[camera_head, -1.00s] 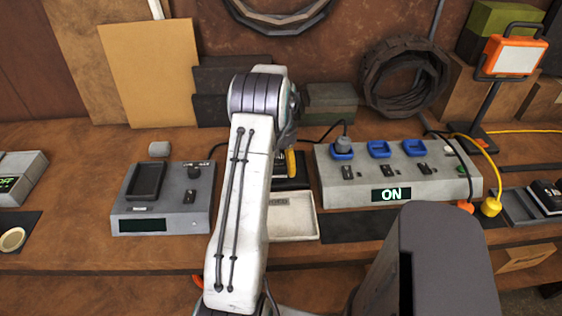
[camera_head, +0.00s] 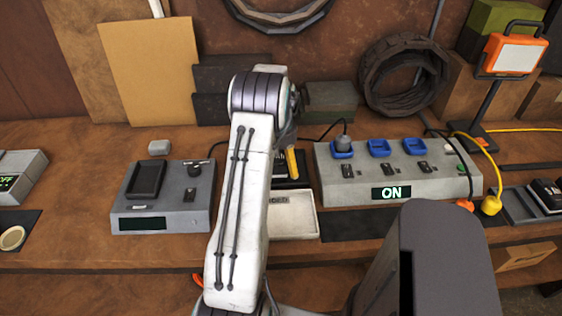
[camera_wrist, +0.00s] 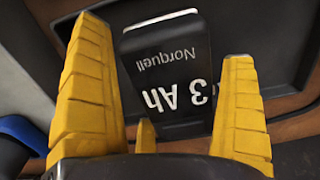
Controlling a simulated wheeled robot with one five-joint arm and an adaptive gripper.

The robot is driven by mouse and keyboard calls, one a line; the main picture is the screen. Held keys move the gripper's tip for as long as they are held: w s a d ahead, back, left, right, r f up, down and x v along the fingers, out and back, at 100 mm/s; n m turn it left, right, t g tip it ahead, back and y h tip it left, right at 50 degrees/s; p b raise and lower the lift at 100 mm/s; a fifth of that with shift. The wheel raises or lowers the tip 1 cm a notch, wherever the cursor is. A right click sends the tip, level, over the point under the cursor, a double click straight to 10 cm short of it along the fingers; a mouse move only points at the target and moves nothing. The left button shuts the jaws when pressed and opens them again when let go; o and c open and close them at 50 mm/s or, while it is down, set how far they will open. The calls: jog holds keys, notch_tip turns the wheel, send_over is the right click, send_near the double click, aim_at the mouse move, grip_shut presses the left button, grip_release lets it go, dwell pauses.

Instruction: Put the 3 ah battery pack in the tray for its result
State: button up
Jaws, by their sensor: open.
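The 3 Ah battery pack (camera_wrist: 165,75) is black with a pale grey end, and its white lettering appears upside down in the wrist view. It lies between the yellow fingers of my gripper (camera_wrist: 180,105), which are open with a gap beside the pack. A dark panel or tray surface lies around it. In the head view my arm hides most of my gripper; one yellow finger (camera_head: 292,162) shows over a black tray (camera_head: 292,184) behind the pale tray. The pale tray (camera_head: 303,226) has partly hidden lettering on it and looks empty where visible.
A grey tester (camera_head: 165,222) with a dark cradle stands left of my arm. A power strip (camera_head: 345,187) reading ON, with blue sockets, stands right. Another dark pack (camera_head: 547,193) lies in a tray at far right. A lamp (camera_head: 512,55) stands behind it.

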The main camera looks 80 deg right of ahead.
notch_tip(320, 180, up, 12)
jog(key=shift+r, duration=0.1)
dwell(0.5)
jog(key=shift+w+r, duration=0.15)
jog(key=shift+w, duration=0.1)
jog(key=w+a+r+n, duration=0.3)
jog(key=w+a+r, duration=0.2)
jog(key=w+a, duration=0.55)
jog(key=w+a+r+n+t+h, duration=0.1)
jog(key=w+a+r+n, duration=0.1)
jog(key=w+a, duration=0.4)
jog(key=w+a+r+n, duration=0.2)
jog(key=w+a, duration=0.1)
jog(key=a, duration=0.6)
jog(key=s+a+f+n+t, duration=0.1)
jog(key=s+a+n, duration=0.2)
jog(key=a, duration=0.9)
jog(key=s+a+f+n+t+y, duration=0.1)
jog(key=s+a+n, duration=0.3)
jog(key=a, duration=0.8)
jog(key=shift+s+a+f+t, duration=0.15)
jog(key=shift+s+f+t, duration=0.25)
jog(key=shift+s+f, duration=0.15)
